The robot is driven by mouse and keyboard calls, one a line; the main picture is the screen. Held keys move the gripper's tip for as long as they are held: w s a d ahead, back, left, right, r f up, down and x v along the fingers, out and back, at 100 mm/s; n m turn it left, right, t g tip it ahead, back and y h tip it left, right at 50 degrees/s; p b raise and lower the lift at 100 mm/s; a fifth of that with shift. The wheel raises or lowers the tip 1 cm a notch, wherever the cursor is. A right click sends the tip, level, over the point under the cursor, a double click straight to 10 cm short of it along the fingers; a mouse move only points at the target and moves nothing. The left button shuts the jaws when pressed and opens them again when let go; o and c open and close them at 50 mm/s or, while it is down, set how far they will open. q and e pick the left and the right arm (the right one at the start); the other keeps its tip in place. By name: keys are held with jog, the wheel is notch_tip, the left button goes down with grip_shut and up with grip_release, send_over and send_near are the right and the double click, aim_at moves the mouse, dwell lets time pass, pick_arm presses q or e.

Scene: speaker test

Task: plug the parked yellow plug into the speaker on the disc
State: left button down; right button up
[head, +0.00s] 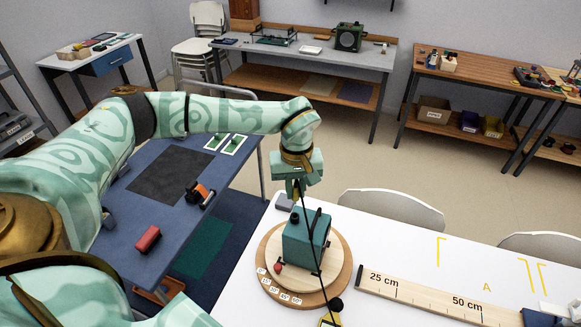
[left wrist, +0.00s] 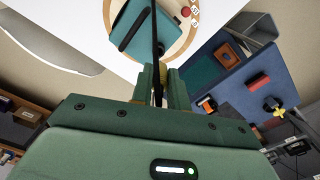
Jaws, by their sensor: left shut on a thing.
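The teal speaker (head: 300,246) stands on a round wooden disc (head: 338,252) with angle labels on the white table. My left gripper (head: 297,192) is above and just behind the speaker, pointing down. It is shut on the yellow plug (left wrist: 172,76), of which little shows between the fingers in the left wrist view. A black cable (head: 315,245) runs from the gripper down across the speaker toward a yellow device (head: 328,320) at the bottom edge. The speaker also shows in the left wrist view (left wrist: 138,28). The speaker's socket cannot be made out. My right gripper is out of view.
A small grey block (head: 284,202) sits behind the disc. A wooden ruler board (head: 430,299) lies to the right. A blue table (head: 228,165) with a red block (head: 147,239) stands at left. Chairs (head: 390,208) stand beyond the white table. The white table's right part is mostly clear.

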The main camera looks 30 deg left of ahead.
aim_at(295, 203)
pick_arm(q)
jog(key=shift+w+a+f, duration=0.2)
jog(key=shift+w+a, duration=0.15)
jog(key=shift+f+n+b, duration=0.15)
jog(key=shift+n+b, duration=0.15)
notch_tip(295, 203, down, 5)
jog(key=b, duration=0.4)
jog(key=shift+b, duration=0.35)
jog(key=shift+f, duration=0.45)
jog(key=shift+d+p, duration=0.1)
jog(key=shift+p, duration=0.25)
jog(key=shift+f, duration=0.6)
